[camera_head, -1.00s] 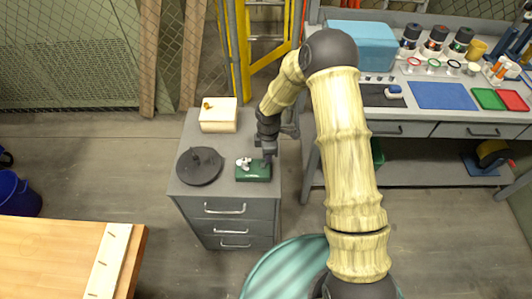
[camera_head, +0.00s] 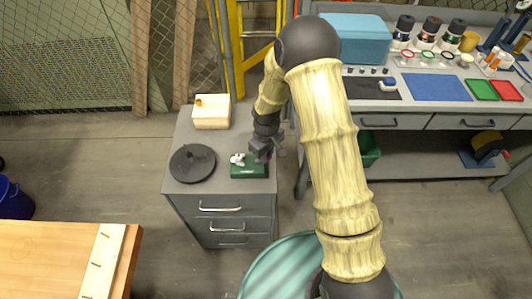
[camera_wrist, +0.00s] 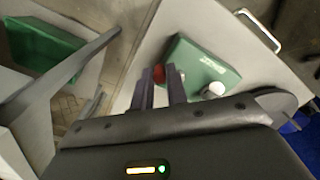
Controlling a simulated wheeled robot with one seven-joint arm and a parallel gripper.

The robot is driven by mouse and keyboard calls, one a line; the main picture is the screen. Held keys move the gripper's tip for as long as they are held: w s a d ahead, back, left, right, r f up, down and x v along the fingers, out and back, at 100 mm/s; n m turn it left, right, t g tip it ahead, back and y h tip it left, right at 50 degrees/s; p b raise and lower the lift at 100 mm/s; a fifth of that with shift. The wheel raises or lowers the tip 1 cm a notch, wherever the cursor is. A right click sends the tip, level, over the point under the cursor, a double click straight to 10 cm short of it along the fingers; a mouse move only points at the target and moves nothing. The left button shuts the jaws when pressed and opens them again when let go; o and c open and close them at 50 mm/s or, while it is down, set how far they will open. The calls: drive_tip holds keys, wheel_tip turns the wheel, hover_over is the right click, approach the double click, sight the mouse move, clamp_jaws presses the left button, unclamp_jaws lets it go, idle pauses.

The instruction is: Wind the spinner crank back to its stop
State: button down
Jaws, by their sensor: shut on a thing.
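The spinner is a small green box (camera_head: 249,171) with a white part (camera_head: 237,159) on top, standing on the grey drawer cabinet. In the wrist view the green box (camera_wrist: 198,62) shows ahead of my fingers, with a round white piece (camera_wrist: 216,88) at its near side. My gripper (camera_head: 262,153) is at the right end of the box. In the wrist view my fingers (camera_wrist: 159,82) are close together on the red crank knob (camera_wrist: 159,73), which shows between their tips. The rest of the crank is hidden, so its angle cannot be told.
On the same cabinet (camera_head: 182,128) are a dark round disc (camera_head: 192,166) at the left and a pale box (camera_head: 211,115) with a brass knob behind. A workbench (camera_head: 400,119) stands to the right. A wooden table (camera_head: 50,250) is at lower left.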

sight(257, 169)
drive_tip(key=m, duration=0.3)
drive_tip(key=s+m, duration=0.1)
drive_tip(key=shift+a+r+m, duration=0.1)
drive_tip(key=shift+a+m, duration=0.15)
drive_tip(key=shift+m, duration=0.15)
drive_tip(key=m, duration=0.3)
drive_tip(key=s+m, duration=0.1)
drive_tip(key=shift+a+p, duration=0.3)
drive_tip(key=shift+a, duration=0.1)
drive_tip(key=m, duration=0.1)
drive_tip(key=m+p, duration=0.1)
drive_tip(key=m, duration=0.1)
drive_tip(key=a+m, duration=0.1)
drive_tip(key=m, duration=0.1)
drive_tip(key=shift+s, duration=0.3)
drive_tip(key=shift+a+m+p, duration=0.25)
drive_tip(key=shift+m+p, duration=0.2)
drive_tip(key=shift+m, duration=0.5)
drive_tip(key=shift+a+m+p, duration=0.25)
drive_tip(key=shift+m+p, duration=0.2)
drive_tip(key=shift+m, duration=0.5)
drive_tip(key=c, duration=1.4)
unclamp_jaws()
